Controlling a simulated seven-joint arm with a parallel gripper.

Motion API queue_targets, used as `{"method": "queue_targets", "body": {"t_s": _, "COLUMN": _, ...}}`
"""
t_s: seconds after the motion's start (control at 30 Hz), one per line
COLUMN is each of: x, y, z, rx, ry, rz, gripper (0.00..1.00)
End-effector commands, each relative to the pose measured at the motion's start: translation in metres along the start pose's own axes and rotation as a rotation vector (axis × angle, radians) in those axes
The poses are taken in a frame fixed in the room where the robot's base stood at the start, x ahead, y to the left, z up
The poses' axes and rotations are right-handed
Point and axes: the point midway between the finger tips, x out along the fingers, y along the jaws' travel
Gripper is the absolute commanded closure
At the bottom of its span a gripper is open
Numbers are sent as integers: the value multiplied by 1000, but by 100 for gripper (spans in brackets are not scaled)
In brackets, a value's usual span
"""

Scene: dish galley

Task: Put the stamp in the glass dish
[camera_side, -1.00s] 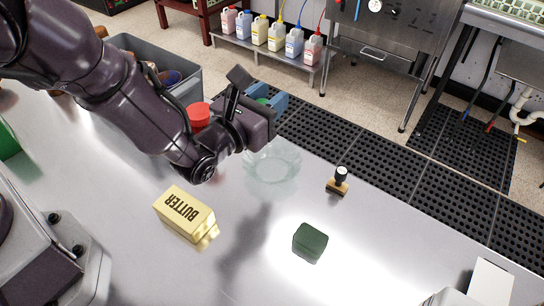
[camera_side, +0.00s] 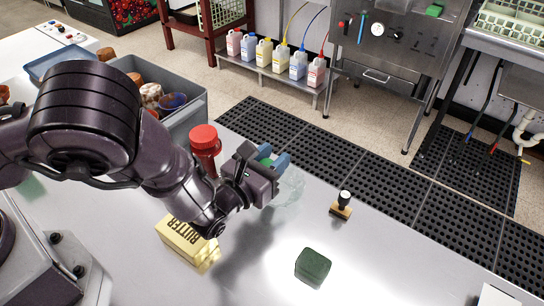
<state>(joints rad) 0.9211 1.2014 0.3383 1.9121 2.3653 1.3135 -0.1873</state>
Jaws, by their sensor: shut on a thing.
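My gripper (camera_side: 275,164), with blue fingertips, is above the dish's left and far side, apart from the stamp. It is shut on a small green thing (camera_side: 265,161), mostly hidden between the fingers, so I cannot tell what it is.
A yellow butter box (camera_side: 185,240) lies under my arm, partly covered. A dark green block (camera_side: 313,266) is near the front. The table around the stamp is clear.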

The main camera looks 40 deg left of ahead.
Motion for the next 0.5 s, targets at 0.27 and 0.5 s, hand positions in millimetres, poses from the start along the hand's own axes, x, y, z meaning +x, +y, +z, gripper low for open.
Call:
{"method": "queue_targets", "body": {"t_s": 0.27, "x": 0, "y": 0, "z": -9, "rx": 0, "ry": 0, "rz": 0, "gripper": 89}}
{"method": "queue_targets", "body": {"t_s": 0.5, "x": 0, "y": 0, "z": -11, "rx": -1, "ry": 0, "rz": 0, "gripper": 54}}
